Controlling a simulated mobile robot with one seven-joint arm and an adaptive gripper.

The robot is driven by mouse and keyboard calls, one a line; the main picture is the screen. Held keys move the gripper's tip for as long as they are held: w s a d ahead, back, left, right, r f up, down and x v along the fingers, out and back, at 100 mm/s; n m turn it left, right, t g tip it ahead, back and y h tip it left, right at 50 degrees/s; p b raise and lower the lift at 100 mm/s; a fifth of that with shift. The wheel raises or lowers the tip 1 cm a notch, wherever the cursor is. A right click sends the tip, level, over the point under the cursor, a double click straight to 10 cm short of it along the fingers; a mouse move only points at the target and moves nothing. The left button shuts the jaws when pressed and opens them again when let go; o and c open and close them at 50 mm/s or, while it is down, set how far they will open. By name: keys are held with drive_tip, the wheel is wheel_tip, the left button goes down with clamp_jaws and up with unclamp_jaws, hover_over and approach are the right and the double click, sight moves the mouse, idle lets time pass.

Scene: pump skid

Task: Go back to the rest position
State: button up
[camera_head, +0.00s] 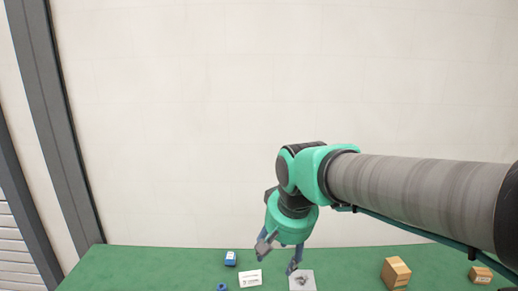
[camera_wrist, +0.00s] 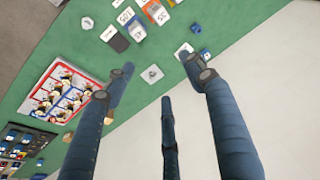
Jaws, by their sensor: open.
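My gripper (camera_head: 280,257) is open and empty in the head view. It hangs from the end of my arm above the green surface (camera_head: 160,268), with its fingers pointing down. In the wrist view my gripper (camera_wrist: 160,85) shows its dark blue fingers spread apart, with nothing between them. The fingers look apart from the things below. A small pale plate (camera_head: 302,281) lies beneath and to the right of the fingers in the head view.
A blue box (camera_head: 230,258), a white card (camera_head: 250,278) and brown boxes (camera_head: 395,272), (camera_head: 480,274) stand on the green surface. The wrist view shows a red-framed tray (camera_wrist: 62,93) with several parts and a dark panel (camera_wrist: 25,143). A pale wall stands behind.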

drive_tip(key=s+d+f+t+b, duration=0.1)
drive_tip(key=s+d+f, duration=0.1)
drive_tip(key=s+d, duration=0.6)
drive_tip(key=s+d+f+m+t+h+b, duration=0.1)
drive_tip(key=s+d+f, duration=0.1)
drive_tip(key=s+d, duration=0.6)
drive_tip(key=s, duration=0.2)
drive_tip(key=shift+s+f, duration=0.25)
drive_tip(key=shift+s, duration=0.05)
